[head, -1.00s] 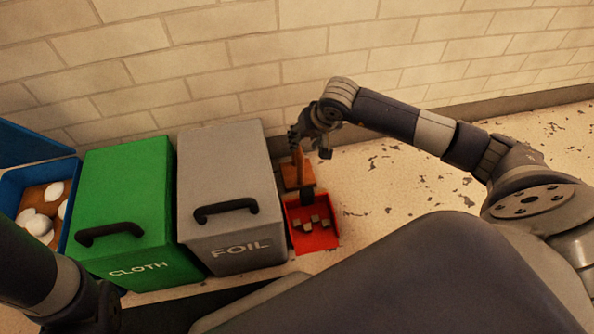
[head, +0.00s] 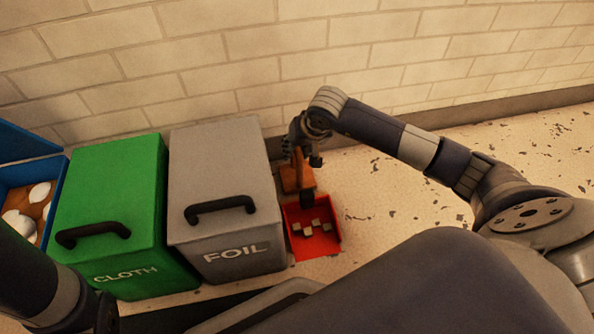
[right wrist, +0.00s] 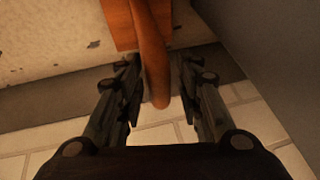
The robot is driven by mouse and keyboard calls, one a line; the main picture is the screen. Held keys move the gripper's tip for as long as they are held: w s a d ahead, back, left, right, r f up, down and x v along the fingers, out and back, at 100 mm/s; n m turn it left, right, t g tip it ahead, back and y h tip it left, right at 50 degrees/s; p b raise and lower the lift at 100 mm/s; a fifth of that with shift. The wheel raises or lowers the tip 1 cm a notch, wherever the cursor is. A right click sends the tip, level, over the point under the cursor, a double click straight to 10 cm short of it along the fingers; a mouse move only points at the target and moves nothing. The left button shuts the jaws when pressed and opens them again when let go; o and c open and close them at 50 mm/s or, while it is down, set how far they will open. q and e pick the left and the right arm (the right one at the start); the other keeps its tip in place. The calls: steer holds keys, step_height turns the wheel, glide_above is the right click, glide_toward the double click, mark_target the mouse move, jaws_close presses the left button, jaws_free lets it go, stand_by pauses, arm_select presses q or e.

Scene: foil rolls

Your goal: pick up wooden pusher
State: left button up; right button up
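The wooden pusher (head: 291,179) is orange-brown and stands beside the grey FOIL bin, at the far edge of a red dustpan (head: 325,242). Its handle rises toward my right gripper (head: 300,155). In the right wrist view the pusher's rounded handle (right wrist: 152,55) reaches between the two fingers of my right gripper (right wrist: 162,95). The fingers are apart, with a gap to the handle clearest on the right side; the left finger is close to it. In the head view the gripper hides the handle's upper part. My left forearm shows at the lower left, but its gripper is out of view.
Several small pale pieces (head: 308,229) lie in the dustpan. The grey FOIL bin (head: 222,165) stands close on the left, then a green CLOTH bin (head: 110,190) and a blue bin (head: 58,195) with white items. A brick wall (head: 330,50) is behind. Floor to the right is clear.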

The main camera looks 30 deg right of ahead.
jaws_close()
